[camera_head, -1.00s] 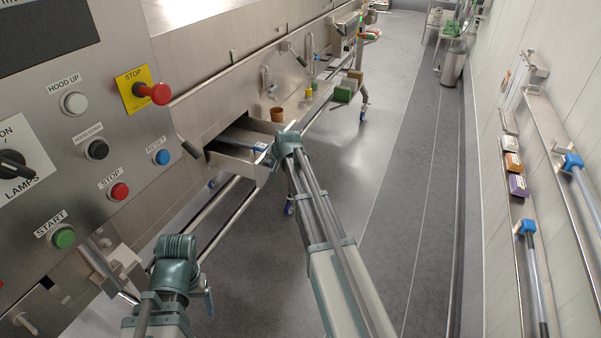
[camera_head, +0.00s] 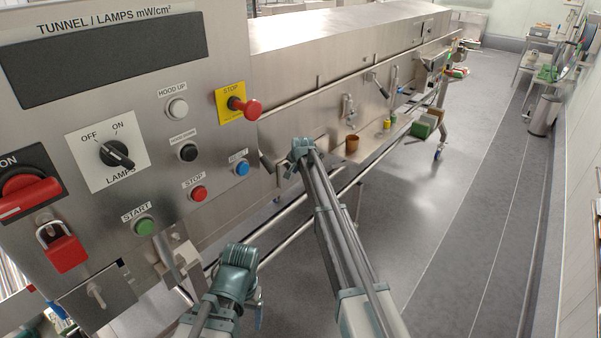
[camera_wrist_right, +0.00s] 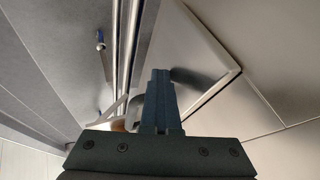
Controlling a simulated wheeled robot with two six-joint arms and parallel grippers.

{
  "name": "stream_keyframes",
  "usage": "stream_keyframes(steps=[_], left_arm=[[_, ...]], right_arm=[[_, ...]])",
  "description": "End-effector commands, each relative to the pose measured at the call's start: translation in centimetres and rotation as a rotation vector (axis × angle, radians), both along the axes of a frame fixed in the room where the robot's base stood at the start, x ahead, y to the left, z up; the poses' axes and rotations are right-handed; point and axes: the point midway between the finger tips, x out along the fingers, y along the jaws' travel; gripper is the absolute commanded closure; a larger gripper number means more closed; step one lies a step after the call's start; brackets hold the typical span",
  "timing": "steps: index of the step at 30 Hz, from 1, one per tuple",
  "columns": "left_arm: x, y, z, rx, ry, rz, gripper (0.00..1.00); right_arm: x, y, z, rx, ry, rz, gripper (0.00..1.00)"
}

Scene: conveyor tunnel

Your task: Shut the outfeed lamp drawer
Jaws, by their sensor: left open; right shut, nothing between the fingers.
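The outfeed lamp drawer is mostly hidden behind my right arm in the head view, and no open drawer box sticks out of the tunnel side there. In the right wrist view a steel panel with a bright edge, which looks like the drawer front (camera_wrist_right: 190,45), lies close to flush with the wall. My right gripper (camera_wrist_right: 158,75) is shut and empty, its fingertips at or against this panel; contact is hard to tell. In the head view my right gripper (camera_head: 301,146) is by the tunnel side. My left gripper (camera_head: 259,314) is low, away from the drawer, its fingers mostly hidden.
The control panel (camera_head: 120,205) with its buttons stands close on the left, the red stop button (camera_head: 247,107) sticking out. The floor (camera_head: 450,220) to the right is clear.

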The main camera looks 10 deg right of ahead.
Motion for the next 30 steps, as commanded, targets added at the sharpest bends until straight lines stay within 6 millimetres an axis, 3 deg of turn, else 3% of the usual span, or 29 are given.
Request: stream_keyframes(steps=[17, 27, 30], left_arm=[[0.0, 0.0, 0.0, 0.0, 0.0, 0.0, 0.18], [0.0, 0.0, 0.1, 0.0, 0.0, 0.0, 0.18], [0.0, 0.0, 2.4, 0.0, 0.0, 0.0, 0.18]], right_arm=[[0.3, 0.4, 0.2, 0.005, -0.01, 0.005, 1.0], [-3.3, -2.0, 0.1, 0.003, -0.003, 0.002, 1.0], [-4.3, -1.9, 2.4, 0.002, -0.003, 0.004, 1.0]])
